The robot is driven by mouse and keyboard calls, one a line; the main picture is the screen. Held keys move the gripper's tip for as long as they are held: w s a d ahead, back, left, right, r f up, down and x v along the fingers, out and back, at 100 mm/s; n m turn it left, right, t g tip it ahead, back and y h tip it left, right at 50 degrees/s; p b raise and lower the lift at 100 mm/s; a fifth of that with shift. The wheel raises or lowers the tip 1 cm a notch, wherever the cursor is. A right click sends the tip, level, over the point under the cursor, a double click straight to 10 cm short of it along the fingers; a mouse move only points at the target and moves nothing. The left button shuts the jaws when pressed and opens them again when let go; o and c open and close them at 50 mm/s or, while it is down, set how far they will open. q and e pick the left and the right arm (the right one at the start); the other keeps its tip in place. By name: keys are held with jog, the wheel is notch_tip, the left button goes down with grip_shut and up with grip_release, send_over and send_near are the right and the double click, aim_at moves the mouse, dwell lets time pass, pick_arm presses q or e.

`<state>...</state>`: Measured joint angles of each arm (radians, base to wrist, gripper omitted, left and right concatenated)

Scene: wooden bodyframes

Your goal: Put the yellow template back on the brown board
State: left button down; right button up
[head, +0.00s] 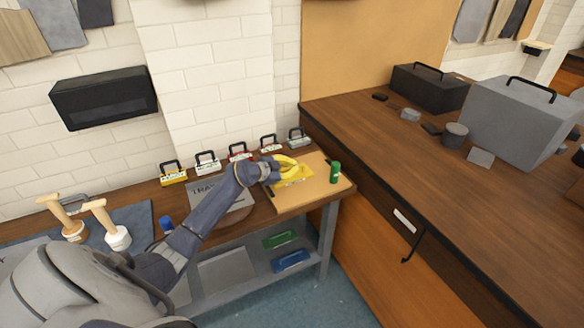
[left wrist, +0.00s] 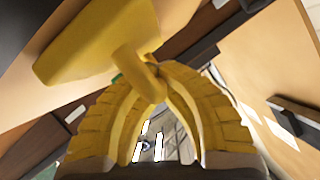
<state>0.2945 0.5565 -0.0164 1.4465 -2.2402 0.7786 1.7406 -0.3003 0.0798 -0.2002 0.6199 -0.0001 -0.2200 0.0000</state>
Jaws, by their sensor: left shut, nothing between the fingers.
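The yellow template (head: 296,177) lies over the tan-brown board (head: 321,192) at the right end of the workbench. In the left wrist view the template (left wrist: 90,45) is a flat yellow plate with a rounded yellow handle. My left gripper (head: 291,162) has yellow ribbed fingers and is over the board at the template. Its fingers (left wrist: 150,78) curve together at the tips, close to the handle. They are shut with nothing held. The handle and the fingertips overlap in view, so I cannot tell whether they touch. My right gripper is not in view.
Several small handled boxes, one yellow (head: 173,175), line the wall behind. Wooden-handled tools (head: 108,225) stand at the left. A higher brown counter (head: 400,150) with a grey toolbox (head: 520,120) borders the right.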

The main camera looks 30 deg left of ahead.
pick_arm(q)
jog(key=c, duration=1.5)
grip_release()
